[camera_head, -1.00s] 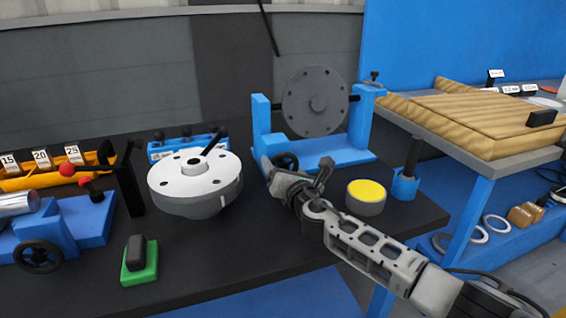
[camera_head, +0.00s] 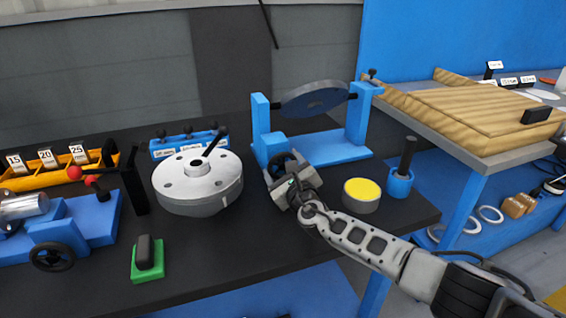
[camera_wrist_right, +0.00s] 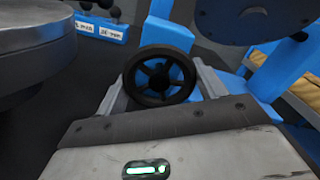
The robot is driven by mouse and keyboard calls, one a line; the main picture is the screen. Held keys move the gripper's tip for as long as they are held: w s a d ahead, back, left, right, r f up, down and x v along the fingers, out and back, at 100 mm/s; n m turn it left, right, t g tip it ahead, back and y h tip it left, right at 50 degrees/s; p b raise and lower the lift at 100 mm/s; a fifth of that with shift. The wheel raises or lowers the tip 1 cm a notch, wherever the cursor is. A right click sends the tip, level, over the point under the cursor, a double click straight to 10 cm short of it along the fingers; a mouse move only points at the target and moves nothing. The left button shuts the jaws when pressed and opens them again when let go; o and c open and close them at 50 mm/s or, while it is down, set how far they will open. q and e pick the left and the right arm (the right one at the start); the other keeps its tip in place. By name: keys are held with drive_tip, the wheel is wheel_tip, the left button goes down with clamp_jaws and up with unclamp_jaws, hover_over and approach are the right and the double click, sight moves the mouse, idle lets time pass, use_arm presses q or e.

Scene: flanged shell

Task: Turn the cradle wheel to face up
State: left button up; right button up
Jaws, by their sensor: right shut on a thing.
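The blue cradle (camera_head: 335,147) stands at the back right of the black bench. Its grey disc (camera_head: 312,97) hangs between two posts and lies nearly flat, slightly tilted. The disc's underside with bolt holes shows at the top of the right wrist view (camera_wrist_right: 255,14). A small black spoked handwheel (camera_wrist_right: 158,77) sits at the cradle's front left; it is partly hidden in the head view (camera_head: 285,162). My right gripper (camera_head: 287,176) is at the handwheel, its fingers on either side of the rim, shut on it. My left gripper is out of view.
A round grey-white flanged shell (camera_head: 198,180) stands left of the cradle. A yellow-topped cylinder (camera_head: 361,195) and a blue holder with a black handle (camera_head: 400,180) stand close to my right arm. A green block (camera_head: 148,260) lies at the front.

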drive_tip(key=n+p, duration=0.1)
drive_tip(key=n, duration=0.2)
drive_tip(key=shift+r, duration=0.1)
drive_tip(key=n+p, duration=0.1)
drive_tip(key=n, duration=0.2)
drive_tip(key=shift+n+p, duration=0.55)
drive_tip(key=shift+n, duration=0.45)
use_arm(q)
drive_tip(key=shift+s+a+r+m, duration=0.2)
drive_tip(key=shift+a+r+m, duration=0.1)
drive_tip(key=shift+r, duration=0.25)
use_arm(e)
drive_tip(key=shift+n, duration=0.3)
drive_tip(key=o, duration=1)
drive_tip(key=shift+c, duration=0.2)
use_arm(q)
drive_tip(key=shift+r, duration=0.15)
use_arm(e)
drive_tip(key=shift+d, duration=0.1)
